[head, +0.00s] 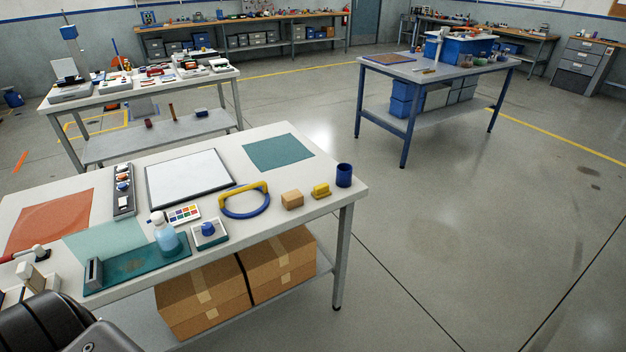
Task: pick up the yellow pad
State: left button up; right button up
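A small yellow block-shaped piece (321,191), the only mostly yellow thing I see that could be the yellow pad, sits on the near white table (330,169) close to its right end. It lies between a tan wooden block (292,199) on its left and a dark blue cup (344,175) on its right, apart from both. Nothing holds it. A dark rounded part at the bottom left corner looks like a link of my own arm. Neither of my grippers shows in the head view, so their state is hidden.
On the near table, a blue and yellow ring (232,213), a whiteboard (188,177), a clear bottle (166,234) and a blue-knobbed box (208,234) stand left of the yellow piece. The floor to the right is clear.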

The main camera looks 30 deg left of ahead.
aim_at(320, 190)
jog(key=u, duration=0.5)
jog(key=i, duration=0.65)
jog(key=u, duration=0.7)
